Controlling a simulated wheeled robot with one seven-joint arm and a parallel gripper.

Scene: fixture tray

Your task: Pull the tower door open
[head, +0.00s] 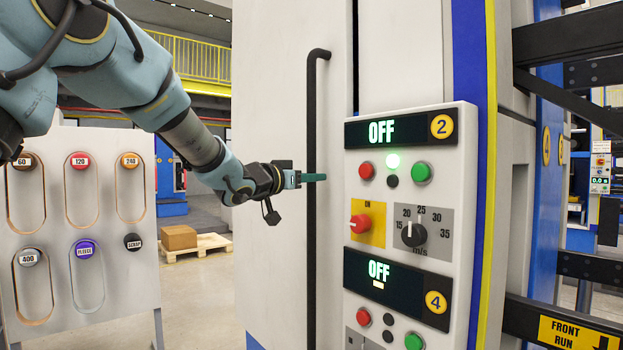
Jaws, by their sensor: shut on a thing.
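The tower door (270,110) is a tall, light grey panel in the middle of the head view. A long black vertical bar handle (311,110) is fixed near its right edge. My gripper (318,177) reaches in from the left at about the middle of the handle's height. Its teal fingers are shut on the handle, with one finger showing in front of the bar. The far finger is hidden. The door appears closed against the frame on its right, though the lower part of the seam is hidden by the control panel.
A control panel (463,190) with OFF displays, buttons and knobs sits just right of the handle. A grey rack (90,220) with numbered knobs stands at left. A cardboard box (179,237) on a pallet (205,247) lies on the floor behind. Black rails (570,35) project at right.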

